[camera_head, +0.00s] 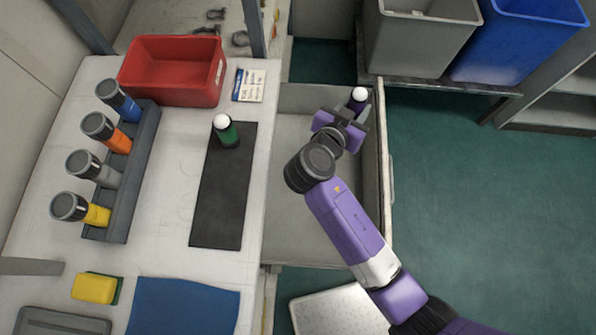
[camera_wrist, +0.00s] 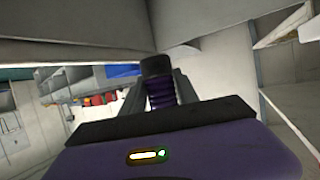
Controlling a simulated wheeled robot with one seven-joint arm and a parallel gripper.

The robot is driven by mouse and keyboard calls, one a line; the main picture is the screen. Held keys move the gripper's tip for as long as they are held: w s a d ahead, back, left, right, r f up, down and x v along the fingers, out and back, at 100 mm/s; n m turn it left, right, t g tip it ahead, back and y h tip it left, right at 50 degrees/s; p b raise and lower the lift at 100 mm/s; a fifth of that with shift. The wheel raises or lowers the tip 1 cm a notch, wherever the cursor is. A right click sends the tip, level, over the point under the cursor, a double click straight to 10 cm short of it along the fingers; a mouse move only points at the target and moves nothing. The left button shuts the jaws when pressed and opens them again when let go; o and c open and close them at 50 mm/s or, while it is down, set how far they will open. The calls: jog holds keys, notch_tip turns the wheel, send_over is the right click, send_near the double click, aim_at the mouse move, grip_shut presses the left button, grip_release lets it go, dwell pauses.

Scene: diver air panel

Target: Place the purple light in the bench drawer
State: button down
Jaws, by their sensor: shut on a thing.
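The purple light (camera_head: 358,95), dark with a white domed top, is held in my gripper (camera_head: 354,110). In the wrist view the ribbed purple body of the light (camera_wrist: 162,94) stands between the two fingers (camera_wrist: 160,98), which are shut on it. The bench drawer (camera_head: 292,225) is pulled open to the right of the bench. My gripper is over the drawer's far right corner, as seen in the head view. The light's lower end is hidden by the gripper, so I cannot tell whether it touches the drawer floor.
A green light (camera_head: 227,130) stands on a black mat (camera_head: 217,205) on the bench. A rack (camera_head: 120,205) holds several torches. A red bin (camera_head: 172,70) is behind. Grey (camera_head: 415,45) and blue (camera_head: 515,45) bins stand beyond the drawer. The visible drawer floor is bare.

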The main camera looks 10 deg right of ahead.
jog(key=shift+r+m+h, duration=0.3)
jog(key=shift+r, duration=0.1)
notch_tip(320, 180, down, 16)
jog(key=shift+d+r, duration=0.1)
jog(key=shift+f+b, duration=0.35)
jog(key=shift+f, duration=1.75)
jog(key=shift+f, duration=0.1)
jog(key=c, duration=0.9)
grip_release()
